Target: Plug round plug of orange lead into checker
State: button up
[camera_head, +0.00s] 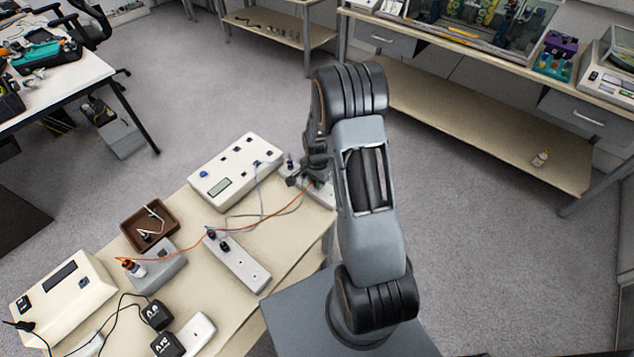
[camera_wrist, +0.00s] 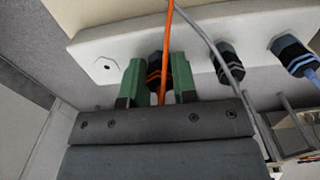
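The orange lead (camera_head: 262,211) runs across the table from a grey box on the left to my gripper (camera_head: 308,182) at the table's far right end. In the wrist view, its round plug (camera_wrist: 158,72), black with orange bands, is between the green fingers of my gripper (camera_wrist: 159,86), which appear closed against both sides. The plug is at a pale socket strip (camera_wrist: 88,47); how deep it sits is hidden. The likely checker, a cream box with a small display (camera_head: 219,187) and several sockets, lies left of my gripper.
Two other dark plugs (camera_wrist: 229,66) (camera_wrist: 291,54) stand in the strip, with a grey lead (camera_wrist: 203,44) crossing close by. A second socket strip (camera_head: 240,262), a grey box (camera_head: 160,271) and a brown tray (camera_head: 130,232) lie on the table.

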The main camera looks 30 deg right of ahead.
grip_shut()
jog(key=shift+r, duration=0.35)
dwell(0.4)
jog(key=shift+r+p, duration=1.2)
jog(key=shift+r, duration=0.5)
